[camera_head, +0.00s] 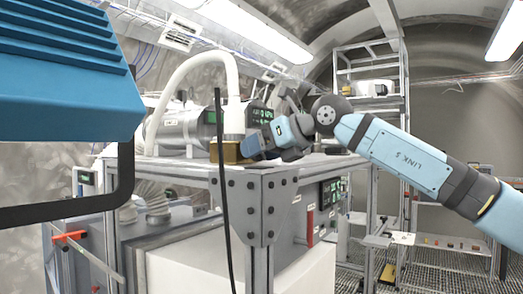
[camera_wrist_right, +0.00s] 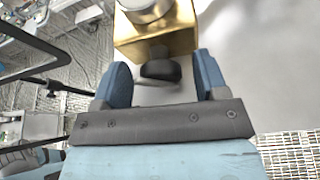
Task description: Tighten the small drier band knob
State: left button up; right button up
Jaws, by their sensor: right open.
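The small black knob (camera_wrist_right: 160,70) sticks out from the side of a brass block (camera_wrist_right: 155,32) in the right wrist view. The brass block also shows in the head view (camera_head: 226,152), at the foot of a white hose fitting on the bench top; the knob cannot be made out there. My right gripper (camera_head: 262,143) reaches in from the right beside the block. In the wrist view its two blue fingers (camera_wrist_right: 162,80) are open, one on each side of the knob, with gaps showing. My left gripper is not in view.
A white hose (camera_head: 192,64) arches above the bench frame (camera_head: 262,180), and a black cable (camera_head: 222,200) hangs in front. A large blue ribbed housing (camera_head: 65,75) with a black bar fills the left. Metal shelves (camera_head: 372,85) stand behind my right arm.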

jog(key=shift+s+d+r, duration=0.1)
jog(key=shift+s+d, duration=0.1)
jog(key=shift+d, duration=0.2)
jog(key=b+v, duration=0.4)
jog(key=v, duration=0.9)
jog(key=shift+a, duration=0.1)
